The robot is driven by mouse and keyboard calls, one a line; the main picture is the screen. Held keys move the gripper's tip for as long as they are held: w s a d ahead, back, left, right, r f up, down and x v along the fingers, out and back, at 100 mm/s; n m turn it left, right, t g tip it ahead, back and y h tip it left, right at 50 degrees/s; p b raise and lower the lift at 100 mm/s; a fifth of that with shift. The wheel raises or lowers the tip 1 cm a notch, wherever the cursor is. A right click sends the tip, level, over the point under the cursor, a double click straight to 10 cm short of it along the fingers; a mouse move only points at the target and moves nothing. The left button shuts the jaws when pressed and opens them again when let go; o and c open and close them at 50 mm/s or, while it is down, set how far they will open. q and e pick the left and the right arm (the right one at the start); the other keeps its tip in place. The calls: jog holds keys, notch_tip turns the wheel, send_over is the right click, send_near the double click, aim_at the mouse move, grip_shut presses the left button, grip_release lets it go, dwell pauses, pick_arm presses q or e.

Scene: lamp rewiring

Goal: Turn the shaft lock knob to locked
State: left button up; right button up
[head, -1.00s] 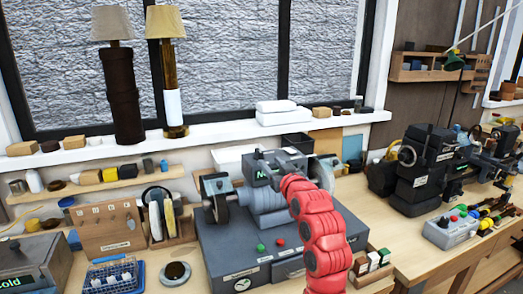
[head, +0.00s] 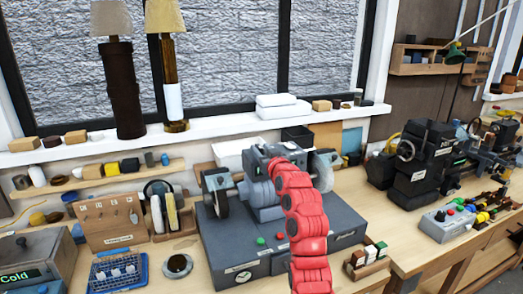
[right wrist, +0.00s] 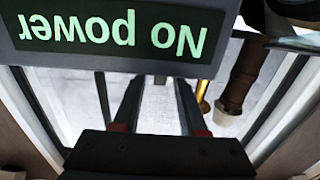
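A grey bench machine (head: 230,245) with a shaft, wheels at both ends, and green and red buttons stands on the bench in the head view. Its "No power" display (right wrist: 115,35) fills the top of the right wrist view, upside down. I cannot make out the shaft lock knob in either view. My red right arm reaches over the front of the machine to its upper housing and hides part of it. My right gripper (right wrist: 158,95) has its two dark fingers apart, just by the display, with nothing seen between them. My left gripper is not in view.
A wooden block holder (head: 368,262) stands right of the machine. A blue rack (head: 118,272) and a wooden tool stand (head: 108,222) are to the left. Two lamps (head: 168,60) stand on the sill behind. A black lathe (head: 425,165) is farther right.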

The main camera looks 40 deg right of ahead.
grip_shut()
